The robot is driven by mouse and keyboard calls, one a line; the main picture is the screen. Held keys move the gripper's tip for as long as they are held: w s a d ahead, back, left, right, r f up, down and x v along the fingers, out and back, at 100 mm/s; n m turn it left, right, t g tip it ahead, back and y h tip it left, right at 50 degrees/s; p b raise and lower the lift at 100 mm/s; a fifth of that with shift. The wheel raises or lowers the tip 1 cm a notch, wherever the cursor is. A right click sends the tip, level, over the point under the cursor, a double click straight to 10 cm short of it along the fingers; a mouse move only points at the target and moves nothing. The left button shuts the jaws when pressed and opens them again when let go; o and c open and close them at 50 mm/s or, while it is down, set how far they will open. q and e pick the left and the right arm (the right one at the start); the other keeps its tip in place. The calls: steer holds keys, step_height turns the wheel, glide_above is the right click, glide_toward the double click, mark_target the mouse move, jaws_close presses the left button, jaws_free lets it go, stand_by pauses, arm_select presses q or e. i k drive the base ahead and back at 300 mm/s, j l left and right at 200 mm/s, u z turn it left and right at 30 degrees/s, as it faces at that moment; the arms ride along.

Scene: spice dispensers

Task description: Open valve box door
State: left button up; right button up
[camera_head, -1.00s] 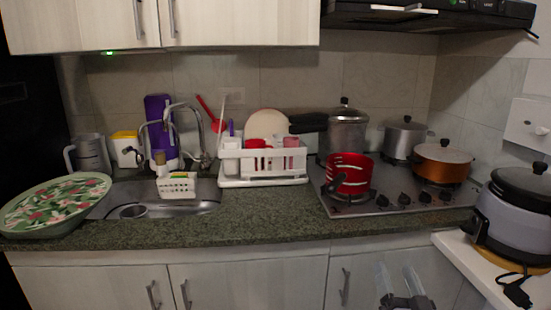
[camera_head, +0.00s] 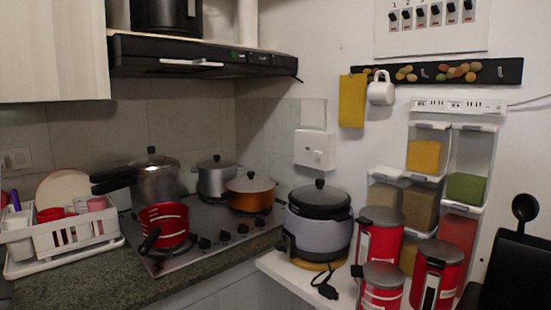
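A small white box with a round knob on its front (camera_head: 315,149), which looks like the valve box, is fixed to the wall right of the stove. Its front face looks flat and closed against the box. A pale square panel (camera_head: 313,112) is on the wall just above it.
A rice cooker (camera_head: 322,232) stands on a white shelf (camera_head: 275,264) below the box. Red canisters (camera_head: 380,238) and spice dispensers (camera_head: 425,155) are to the right. The stove (camera_head: 205,238) with several pots is to the left.

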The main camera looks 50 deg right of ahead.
mark_target(311, 149)
steer(key=z, duration=1.75)
steer(key=i+z, duration=0.15)
steer(key=z, duration=0.15)
steer(key=i+j+z, duration=0.15)
steer(key=z, duration=0.2)
